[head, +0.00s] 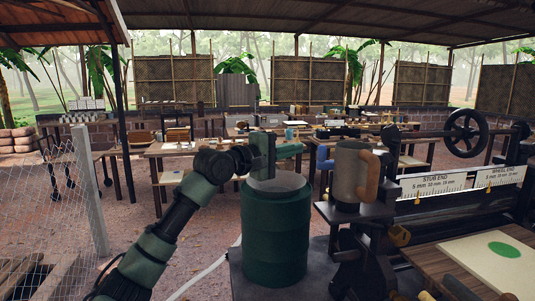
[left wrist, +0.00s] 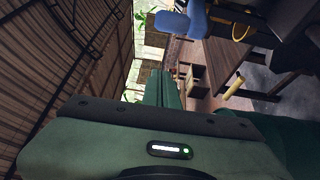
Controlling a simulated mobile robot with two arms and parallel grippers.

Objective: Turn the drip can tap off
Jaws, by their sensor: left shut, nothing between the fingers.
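A grey can (head: 348,172) with a brown handle on its right side stands upright on a dark stand; it looks like the drip can. I cannot make out its tap for sure; a small brass part (head: 398,235) shows below and to the right of the can. My left gripper (head: 298,148) is shut and empty. It is above the green drum, to the left of the can and apart from it. In the left wrist view its green fingers (left wrist: 160,88) are together. My right gripper is not in view.
A roller machine with a handwheel (head: 466,133) and scale plates stands at right. A board with a green disc (head: 504,250) lies in front of it. A wire fence (head: 45,205) is at left; workbenches stand behind.

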